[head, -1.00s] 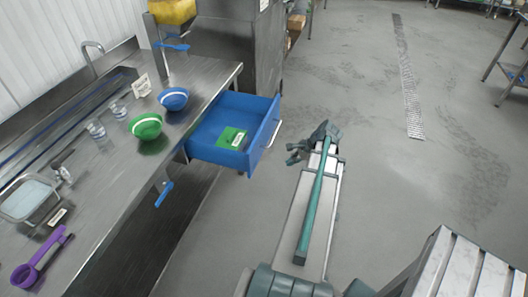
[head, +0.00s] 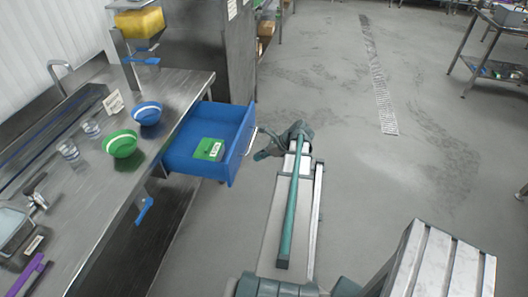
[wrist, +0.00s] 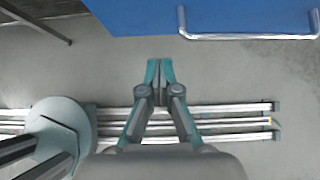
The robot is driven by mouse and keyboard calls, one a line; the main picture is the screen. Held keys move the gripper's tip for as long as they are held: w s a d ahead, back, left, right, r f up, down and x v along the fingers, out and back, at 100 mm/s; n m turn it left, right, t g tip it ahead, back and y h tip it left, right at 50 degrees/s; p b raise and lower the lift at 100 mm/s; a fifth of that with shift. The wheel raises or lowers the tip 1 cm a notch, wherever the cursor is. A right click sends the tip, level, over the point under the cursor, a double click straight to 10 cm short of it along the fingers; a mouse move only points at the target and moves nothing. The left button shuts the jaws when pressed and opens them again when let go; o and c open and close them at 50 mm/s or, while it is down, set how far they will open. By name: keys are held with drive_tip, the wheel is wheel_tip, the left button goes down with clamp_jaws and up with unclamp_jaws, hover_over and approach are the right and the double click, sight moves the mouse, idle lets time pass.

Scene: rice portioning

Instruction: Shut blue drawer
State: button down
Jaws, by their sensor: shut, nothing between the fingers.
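The blue drawer (head: 237,160) stands pulled out from under the steel counter, with a green labelled item (head: 209,149) lying inside it. Its pale metal handle (head: 250,142) is on the front panel. In the wrist view the blue front (wrist: 225,18) fills the top right, with the handle (wrist: 248,37) to the right of my fingers. My gripper (head: 258,156) is just outside the drawer front, near the handle. In the wrist view my gripper (wrist: 160,64) has its fingertips together and empty, with a small apparent gap to the drawer.
On the counter (head: 90,190) above the drawer are a blue bowl (head: 147,114), a green bowl (head: 120,144) and clear glasses (head: 69,150). A steel cabinet (head: 205,50) stands behind the drawer. The floor (head: 340,160) to the right is open.

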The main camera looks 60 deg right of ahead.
sight(236, 162)
drive_tip(key=w+f, duration=0.1)
drive_tip(key=w+a+f+p, duration=0.1)
drive_tip(key=w, duration=0.1)
drive_tip(key=w+a+f+p, duration=0.1)
drive_tip(key=w, duration=0.1)
drive_tip(key=shift+w+a+f, duration=0.1)
drive_tip(key=shift+w+a, duration=0.05)
drive_tip(key=shift+w, duration=0.1)
drive_tip(key=shift+w+a+f, duration=0.1)
drive_tip(key=shift+w+a, duration=0.15)
drive_tip(key=shift+w, duration=0.4)
